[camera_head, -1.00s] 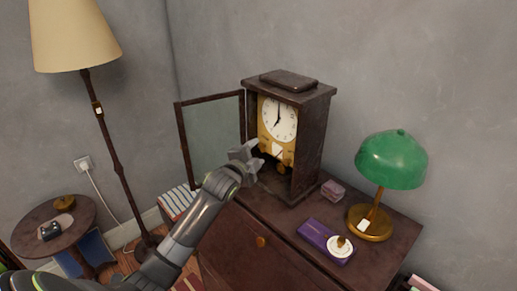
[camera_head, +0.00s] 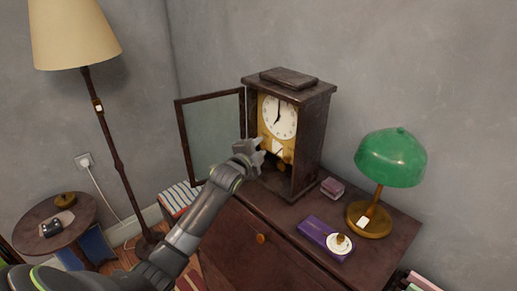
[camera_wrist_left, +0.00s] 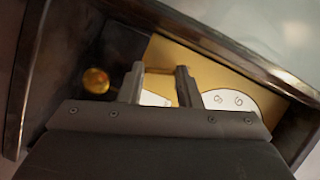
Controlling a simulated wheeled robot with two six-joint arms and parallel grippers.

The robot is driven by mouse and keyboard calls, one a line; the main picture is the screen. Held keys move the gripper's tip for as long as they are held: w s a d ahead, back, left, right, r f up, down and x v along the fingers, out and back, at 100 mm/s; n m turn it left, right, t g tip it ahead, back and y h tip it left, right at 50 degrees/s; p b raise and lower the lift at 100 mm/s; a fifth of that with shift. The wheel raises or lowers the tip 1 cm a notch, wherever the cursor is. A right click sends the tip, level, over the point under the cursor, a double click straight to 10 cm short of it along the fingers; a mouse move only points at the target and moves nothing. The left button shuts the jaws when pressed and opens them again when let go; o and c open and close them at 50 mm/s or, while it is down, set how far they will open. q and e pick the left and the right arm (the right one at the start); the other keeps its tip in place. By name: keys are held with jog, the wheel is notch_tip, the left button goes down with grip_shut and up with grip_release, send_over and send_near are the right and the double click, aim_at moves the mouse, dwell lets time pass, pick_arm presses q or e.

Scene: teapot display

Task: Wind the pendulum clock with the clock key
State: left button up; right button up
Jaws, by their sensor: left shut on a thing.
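The pendulum clock (camera_head: 297,130) stands upright on the wooden cabinet, its glazed door (camera_head: 213,140) swung open to the left. Its white dial (camera_head: 280,118) sits on a brass plate. My left gripper (camera_head: 259,152) is at the open front, just below and left of the dial. In the left wrist view, my left gripper (camera_wrist_left: 160,72) is shut on a thin brass piece, probably the clock key (camera_wrist_left: 160,71); the fingers hide most of it. I cannot tell whether it is seated in the clock. The round brass bob (camera_wrist_left: 96,81) shows beside the fingers. My right gripper is out of view.
A green lamp (camera_head: 391,158) stands right of the clock. A purple box (camera_head: 318,232) and a small pink box (camera_head: 332,188) lie on the cabinet top. A floor lamp (camera_head: 105,125) and round side table (camera_head: 28,222) are at the left.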

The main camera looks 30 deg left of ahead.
pick_arm(q)
jog(key=shift+f+m+t+b, duration=0.3)
jog(key=shift+m+b, duration=0.5)
jog(key=shift+b, duration=0.1)
jog(key=shift+f+m+t+b, duration=0.1)
jog(key=shift+m+t+b, duration=0.4)
jog(key=shift+m+b, duration=0.45)
jog(key=m+t, duration=0.1)
jog(key=m, duration=0.1)
jog(key=shift+m, duration=0.35)
jog(key=shift+f+m+t, duration=0.1)
jog(key=shift+m+t, duration=0.4)
jog(key=shift+m, duration=1.1)
jog(key=shift+h, duration=0.3)
jog(key=o, duration=1)
